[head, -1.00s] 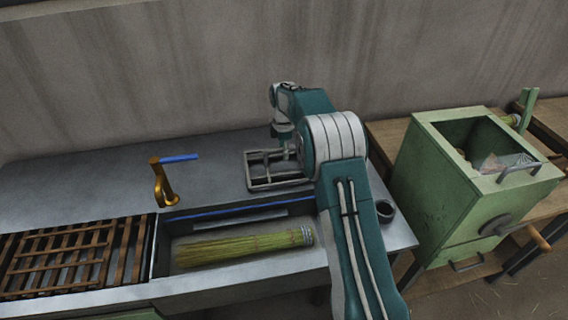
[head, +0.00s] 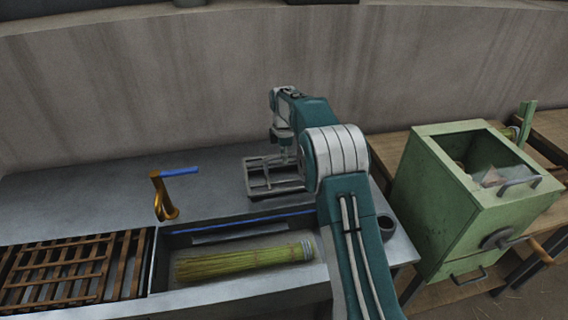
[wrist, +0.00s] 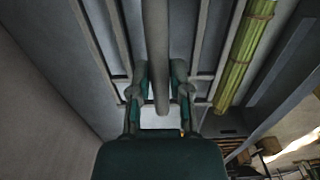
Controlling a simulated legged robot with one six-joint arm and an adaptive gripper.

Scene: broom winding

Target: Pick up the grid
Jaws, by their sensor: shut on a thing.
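The grid is a grey metal frame with parallel bars (head: 276,191) on the back part of the grey bench, behind the sink. It also shows in the wrist view, its long bars (wrist: 157,40) running away from me. My gripper (head: 286,160) comes down on the grid from above in the head view. In the wrist view my gripper's fingers (wrist: 160,92) stand on both sides of the middle bar, shut on it. I cannot tell whether the grid is clear of the bench. My arm hides part of its right side.
A straw broom bundle (head: 240,262) lies in the sink in front of the grid. A brass tap with a blue handle (head: 165,198) stands left. A wooden slatted rack (head: 60,268) is at the far left. A dark cup (head: 386,226) and a green box (head: 440,200) are right.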

